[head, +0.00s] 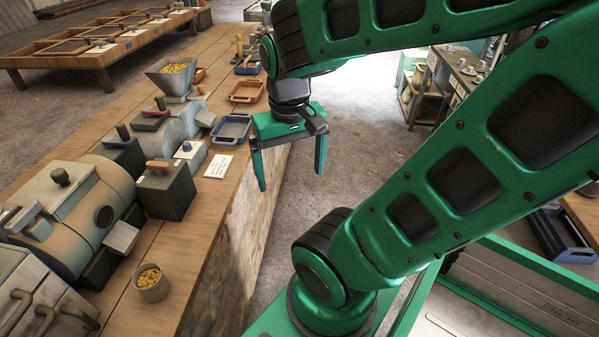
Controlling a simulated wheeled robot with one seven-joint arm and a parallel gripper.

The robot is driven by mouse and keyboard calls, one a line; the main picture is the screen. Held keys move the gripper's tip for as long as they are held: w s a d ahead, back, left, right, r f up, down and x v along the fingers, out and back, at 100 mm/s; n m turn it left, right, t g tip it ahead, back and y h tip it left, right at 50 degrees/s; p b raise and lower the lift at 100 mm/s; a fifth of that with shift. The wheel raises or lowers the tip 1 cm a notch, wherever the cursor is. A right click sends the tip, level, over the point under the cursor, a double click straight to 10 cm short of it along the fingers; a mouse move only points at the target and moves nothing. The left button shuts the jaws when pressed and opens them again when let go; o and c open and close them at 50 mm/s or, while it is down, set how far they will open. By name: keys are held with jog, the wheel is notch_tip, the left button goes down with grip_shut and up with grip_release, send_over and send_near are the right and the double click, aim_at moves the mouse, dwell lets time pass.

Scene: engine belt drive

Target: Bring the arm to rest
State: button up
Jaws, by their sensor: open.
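My gripper (291,182) hangs from my green arm in the middle of the head view. Its two green fingers point down and stand well apart, with nothing between them. It is beside the front edge of the long wooden workbench (222,200); the left finger shows in front of the bench edge and the right one over the floor. No belt or belt drive can be made out in this view.
Machines (90,205), a hopper (175,75), blue and orange trays (231,128) and a cup of yellow bits (151,283) crowd the bench. Open floor (365,125) lies right of it. A shelf table (440,85) stands behind.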

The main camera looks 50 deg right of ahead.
jog(key=s, duration=0.3)
jog(key=shift+d+r+m+y, duration=0.1)
jog(key=shift+d+m+y, duration=0.2)
jog(key=shift+d+y, duration=0.1)
jog(key=shift+w+g, duration=0.1)
jog(key=shift+g, duration=0.2)
jog(key=shift+w+f, duration=0.25)
jog(key=shift+w, duration=0.2)
